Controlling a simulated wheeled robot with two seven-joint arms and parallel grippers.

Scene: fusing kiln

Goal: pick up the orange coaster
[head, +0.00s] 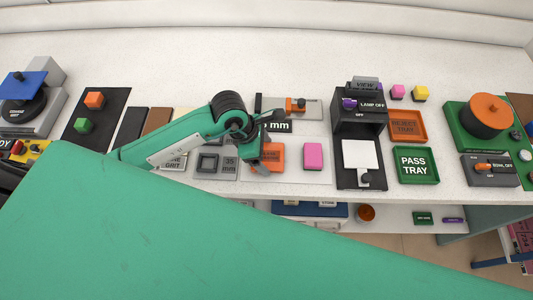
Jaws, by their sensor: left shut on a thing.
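The orange coaster (277,158) is a small flat orange square with dark lettering, at the middle of the bench in the head view. My left gripper (263,164) is over its left part, shut on it, and hides some of its face and lettering. I cannot tell whether the coaster is clear of the surface below it. My right gripper is not in view.
A pink block (313,156) lies just right of the coaster. A black lamp stand (360,125) stands farther right, beside an orange reject tray (407,125) and a green pass tray (416,179). A gauge with an orange slider (297,105) is behind.

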